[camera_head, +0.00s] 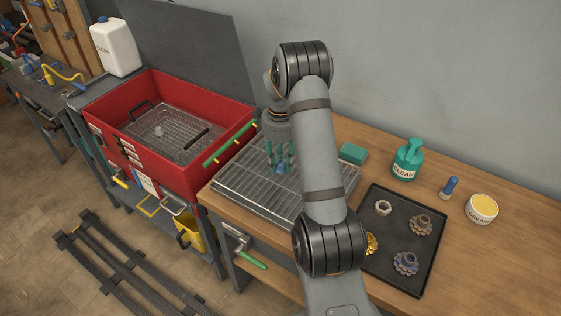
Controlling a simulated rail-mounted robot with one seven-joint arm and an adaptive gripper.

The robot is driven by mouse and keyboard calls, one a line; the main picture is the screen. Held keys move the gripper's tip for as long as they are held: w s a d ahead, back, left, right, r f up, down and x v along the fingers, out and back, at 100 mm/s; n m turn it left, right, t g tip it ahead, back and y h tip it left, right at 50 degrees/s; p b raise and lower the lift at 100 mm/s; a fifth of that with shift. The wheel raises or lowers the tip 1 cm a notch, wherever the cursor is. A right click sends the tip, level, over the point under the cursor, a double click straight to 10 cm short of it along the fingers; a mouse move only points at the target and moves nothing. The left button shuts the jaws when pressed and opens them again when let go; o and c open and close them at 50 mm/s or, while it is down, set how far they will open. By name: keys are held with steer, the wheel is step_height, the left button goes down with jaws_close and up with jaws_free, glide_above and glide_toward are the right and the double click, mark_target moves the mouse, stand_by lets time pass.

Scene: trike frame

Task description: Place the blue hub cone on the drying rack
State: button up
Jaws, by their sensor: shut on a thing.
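My gripper (279,160) points down over the drying rack (235,178), its teal fingers shut on a small blue piece, which looks like the blue hub cone (280,169). The cone is at or just above the rack's wire grid; I cannot tell whether it touches. The rack is a silver wire grid over a shallow pan on the wooden bench. My arm hides the rack's right part.
A red parts washer (107,109) with a wire basket (178,118) stands to the left. On the right are a dark tray (400,290) with several metal parts, a teal bottle (407,161), a small blue-capped bottle (449,187), a grease tub (481,208) and a green sponge (352,153).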

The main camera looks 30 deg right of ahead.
mark_target(281, 162)
steer(key=shift+f, duration=0.1)
steer(key=shift+f+b, duration=0.15)
steer(key=shift+b, duration=0.15)
steer(key=o, duration=1.2)
steer(key=shift+o, duration=0.2)
step_height(281, 162, up, 13)
steer(key=shift+f, duration=0.2)
